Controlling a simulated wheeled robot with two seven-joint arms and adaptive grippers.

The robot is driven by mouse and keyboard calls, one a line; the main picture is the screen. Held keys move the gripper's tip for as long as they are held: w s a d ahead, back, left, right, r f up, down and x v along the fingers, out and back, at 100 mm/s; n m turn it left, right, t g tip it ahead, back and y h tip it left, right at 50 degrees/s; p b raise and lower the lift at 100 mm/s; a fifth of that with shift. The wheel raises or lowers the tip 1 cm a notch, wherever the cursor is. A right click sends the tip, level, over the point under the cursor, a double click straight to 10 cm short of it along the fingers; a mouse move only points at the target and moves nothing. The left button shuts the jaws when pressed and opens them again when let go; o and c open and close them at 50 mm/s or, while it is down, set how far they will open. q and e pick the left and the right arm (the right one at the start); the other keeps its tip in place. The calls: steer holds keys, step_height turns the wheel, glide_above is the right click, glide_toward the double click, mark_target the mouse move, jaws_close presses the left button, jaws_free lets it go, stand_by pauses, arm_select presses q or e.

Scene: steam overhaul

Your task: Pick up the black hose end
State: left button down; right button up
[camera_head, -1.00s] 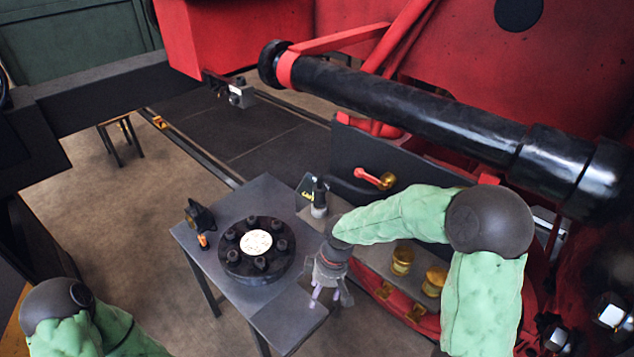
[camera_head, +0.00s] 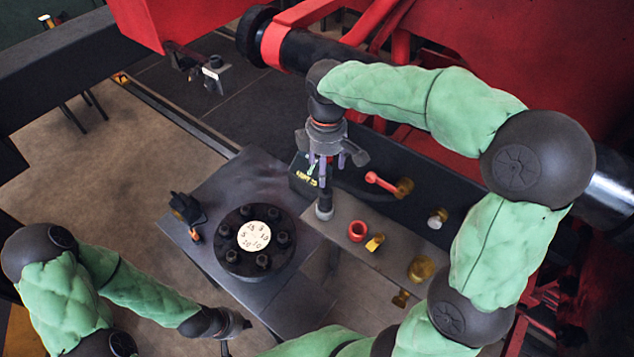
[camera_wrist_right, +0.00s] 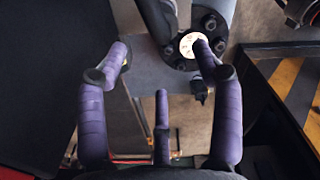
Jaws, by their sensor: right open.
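My right gripper (camera_head: 323,172) has purple fingers pointing down, spread apart and empty. It also shows in the right wrist view (camera_wrist_right: 162,75), with nothing between its fingers. Just below it in the head view is an upright black cylinder with a grey lower collar (camera_head: 325,205). I cannot tell for sure whether this is the black hose end, and I see no hose running from it. My left gripper (camera_head: 236,325) is low in the head view, near the front of the grey table; its fingers are too small and dark to judge.
The grey table (camera_head: 215,180) carries a black bolted flange with a white disc (camera_head: 254,236) and a small black tool (camera_head: 187,210). A red ring (camera_head: 357,231) and brass fittings (camera_head: 421,268) lie to the right. A thick black pipe (camera_head: 310,48) runs behind my right arm.

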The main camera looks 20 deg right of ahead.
glide_above(325, 192)
step_height(325, 192, down, 4)
steer(key=shift+s+d+f, duration=0.1)
steer(key=shift+d+f, duration=0.05)
steer(key=shift+w+f, duration=0.3)
steer(key=shift+f, duration=0.25)
steer(key=f, duration=0.2)
steer(key=f+p, duration=0.1)
steer(key=f, duration=0.1)
steer(key=shift+s, duration=0.25)
steer(key=shift+w+f, duration=0.1)
steer(key=shift+f, duration=0.35)
steer(key=shift+r, duration=0.1)
jaws_close()
